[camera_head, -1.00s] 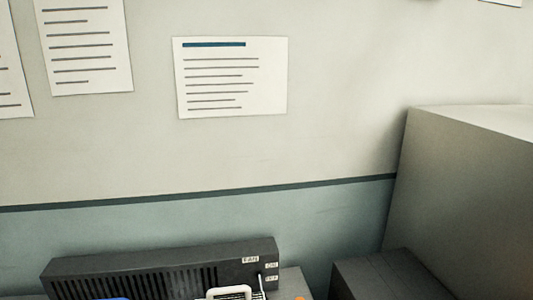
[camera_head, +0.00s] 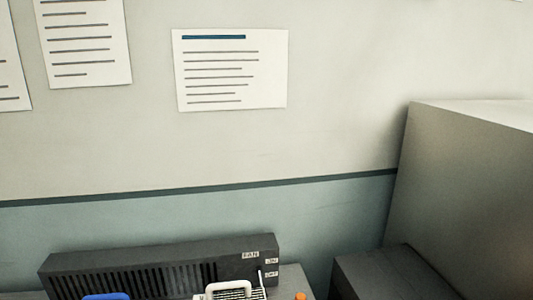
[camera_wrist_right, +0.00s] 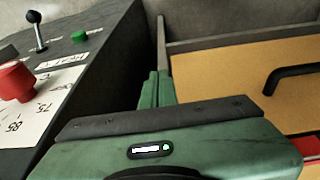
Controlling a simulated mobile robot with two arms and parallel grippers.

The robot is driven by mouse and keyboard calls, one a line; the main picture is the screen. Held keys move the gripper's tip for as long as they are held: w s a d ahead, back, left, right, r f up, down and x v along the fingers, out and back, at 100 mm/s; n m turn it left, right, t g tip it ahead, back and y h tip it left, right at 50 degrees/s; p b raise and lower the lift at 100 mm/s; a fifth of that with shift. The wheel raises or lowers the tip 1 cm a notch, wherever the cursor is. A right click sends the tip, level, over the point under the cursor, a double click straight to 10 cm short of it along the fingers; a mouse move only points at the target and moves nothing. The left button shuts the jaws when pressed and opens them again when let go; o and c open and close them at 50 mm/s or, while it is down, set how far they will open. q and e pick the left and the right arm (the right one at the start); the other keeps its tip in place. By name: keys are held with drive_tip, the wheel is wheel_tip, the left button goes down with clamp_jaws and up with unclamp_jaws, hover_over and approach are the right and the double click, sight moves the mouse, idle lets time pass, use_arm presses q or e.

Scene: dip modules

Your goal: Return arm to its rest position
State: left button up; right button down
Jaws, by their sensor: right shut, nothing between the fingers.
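My right gripper (camera_wrist_right: 156,90) shows in the right wrist view, with its green fingers together and nothing visible between them. It is beside the right edge of a dark control panel (camera_wrist_right: 104,62). Neither of my grippers shows in the head view, and my left gripper is in neither view.
The panel carries a red knob (camera_wrist_right: 15,80), green button (camera_wrist_right: 79,36) and black lever (camera_wrist_right: 38,28). A tan panel (camera_wrist_right: 235,62) with a black handle (camera_wrist_right: 290,76) lies right. The head view shows a dark vented unit (camera_head: 205,252), blue handle (camera_head: 106,297), white handle (camera_head: 226,286) and grey block (camera_head: 465,180).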

drive_tip(key=s+d+f+g+b, duration=0.1)
drive_tip(key=s+f+b, duration=0.3)
drive_tip(key=f, duration=1.3)
drive_tip(key=s+f+g+b, duration=0.15)
drive_tip(key=s+f, duration=0.55)
drive_tip(key=f, duration=1)
drive_tip(key=s+d+f+b, duration=0.2)
drive_tip(key=s+f, duration=0.5)
drive_tip(key=s, duration=0.2)
drive_tip(key=shift+s+d+f, duration=0.1)
drive_tip(key=shift+s+d, duration=0.05)
